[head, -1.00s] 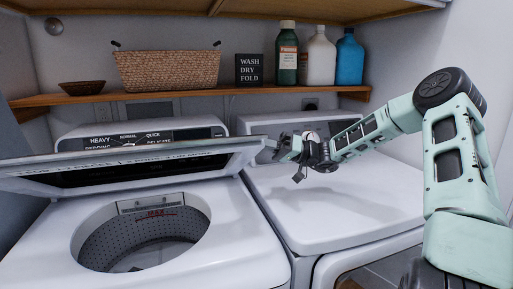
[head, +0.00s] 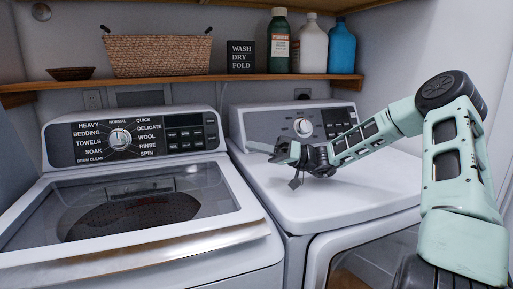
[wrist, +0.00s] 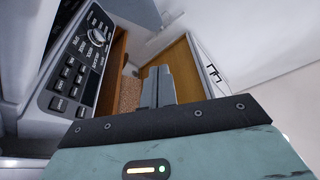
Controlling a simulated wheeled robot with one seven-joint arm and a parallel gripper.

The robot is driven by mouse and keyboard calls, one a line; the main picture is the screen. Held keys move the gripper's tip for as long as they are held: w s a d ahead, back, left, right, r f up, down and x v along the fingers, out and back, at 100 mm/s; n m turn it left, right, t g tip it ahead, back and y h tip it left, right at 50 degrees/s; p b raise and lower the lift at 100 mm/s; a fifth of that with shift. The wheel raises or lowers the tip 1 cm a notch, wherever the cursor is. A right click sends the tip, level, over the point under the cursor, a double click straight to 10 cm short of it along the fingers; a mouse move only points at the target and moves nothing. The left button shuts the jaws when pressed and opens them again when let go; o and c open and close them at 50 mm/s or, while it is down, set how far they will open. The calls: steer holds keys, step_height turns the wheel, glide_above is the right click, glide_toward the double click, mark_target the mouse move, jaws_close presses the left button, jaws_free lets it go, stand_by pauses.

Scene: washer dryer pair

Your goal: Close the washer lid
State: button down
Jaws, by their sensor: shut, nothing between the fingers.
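The washer lid (head: 215,203) lies down flat over the washer's top opening, with its metallic front edge along the front of the machine. Through its dark glass the drum (head: 130,215) shows dimly. The washer (head: 250,252) stands at the left, its control panel (head: 120,138) in full view. My gripper (head: 268,152) is shut and empty. It is above the dryer's top, right of the washer and apart from the lid. In the wrist view the shut fingers (wrist: 158,87) point toward the shelf area, with the washer's panel at the left.
The dryer (head: 340,195) stands right of the washer, below my arm. A wooden shelf (head: 185,85) behind holds a woven basket (head: 157,55), a small bowl (head: 70,73), a sign (head: 241,57) and bottles (head: 313,47). A wall closes off the right side.

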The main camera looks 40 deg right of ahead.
steer(key=v, duration=0.7)
steer(key=shift+d+b, duration=0.25)
steer(key=shift+b, duration=0.15)
steer(key=shift+s+f, duration=0.1)
